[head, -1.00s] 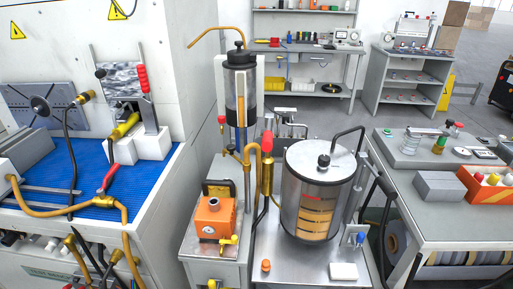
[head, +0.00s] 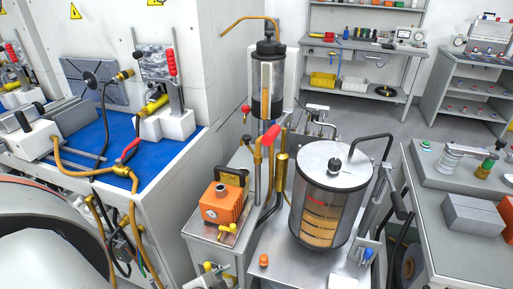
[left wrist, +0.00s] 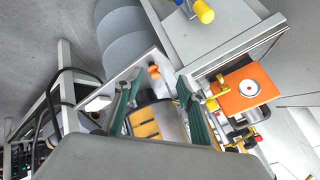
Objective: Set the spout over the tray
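A thin brass spout (head: 246,21) curves from the top of a tall dark-capped cylinder (head: 267,95). Its tip points left, beside the white cabinet wall. A blue ribbed work surface (head: 97,143) lies to the lower left, and a flat metal base (head: 290,262) lies under the steel tank (head: 330,190). I cannot tell which one is the tray. In the left wrist view my left gripper (left wrist: 157,80) has its two greenish fingers apart, with the tank (left wrist: 145,120) visible beyond them. It looks empty. Neither gripper shows in the head view.
An orange pump box (head: 222,203) sits left of the tank; it also shows in the left wrist view (left wrist: 249,92). A red-handled brass valve (head: 271,135) stands between pump and tank. Hoses hang off the left bench. A bench with grey blocks (head: 475,215) stands right.

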